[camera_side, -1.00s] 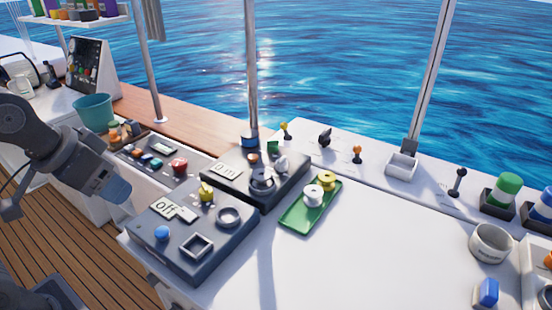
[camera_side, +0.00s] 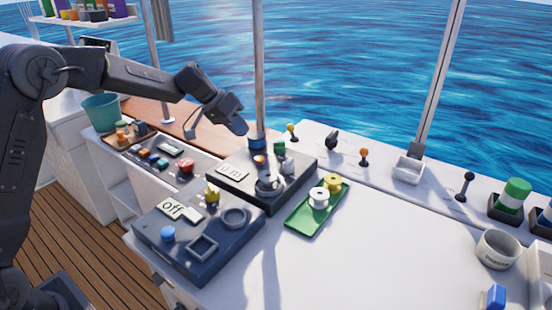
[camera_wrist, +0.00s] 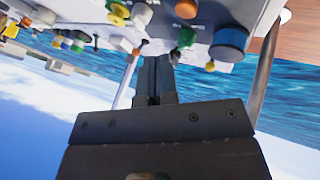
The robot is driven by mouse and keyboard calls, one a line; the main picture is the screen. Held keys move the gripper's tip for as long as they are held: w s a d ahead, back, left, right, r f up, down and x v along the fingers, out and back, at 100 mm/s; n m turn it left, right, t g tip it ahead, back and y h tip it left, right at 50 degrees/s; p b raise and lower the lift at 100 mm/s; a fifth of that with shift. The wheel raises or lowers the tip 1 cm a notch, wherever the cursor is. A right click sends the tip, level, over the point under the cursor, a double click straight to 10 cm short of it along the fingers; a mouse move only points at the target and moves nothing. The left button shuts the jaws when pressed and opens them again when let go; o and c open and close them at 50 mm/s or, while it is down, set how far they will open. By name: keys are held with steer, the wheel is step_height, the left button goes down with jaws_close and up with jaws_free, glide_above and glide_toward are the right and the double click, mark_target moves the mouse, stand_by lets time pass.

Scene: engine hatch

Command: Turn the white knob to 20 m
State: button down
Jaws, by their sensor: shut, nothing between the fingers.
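A pale knob (camera_side: 287,167), which looks like the white knob, stands at the right back of the dark rear control box (camera_side: 246,187). A white display plate (camera_side: 232,172) on that box ends in "m"; its number is too small to read surely. My gripper (camera_side: 240,128) is above and behind the box's left side, well clear of the knob and touching nothing. In the wrist view its fingers (camera_wrist: 155,72) are shut and empty. I cannot pick out the white knob surely in the wrist view.
A green tray (camera_side: 305,222) holds spools. The front box reads "off" (camera_side: 173,209). The white counter right is mostly clear.

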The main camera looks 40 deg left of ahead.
mark_target(282, 168)
steer(key=x, duration=1)
steer(key=shift+w+a+f, duration=0.15)
steer(key=shift+w+a, duration=0.1)
steer(key=shift+w, duration=0.05)
steer(key=d, duration=0.3)
steer(key=shift+w+d+f, duration=0.1)
steer(key=shift+f, duration=0.2)
steer(key=shift+d, duration=0.5)
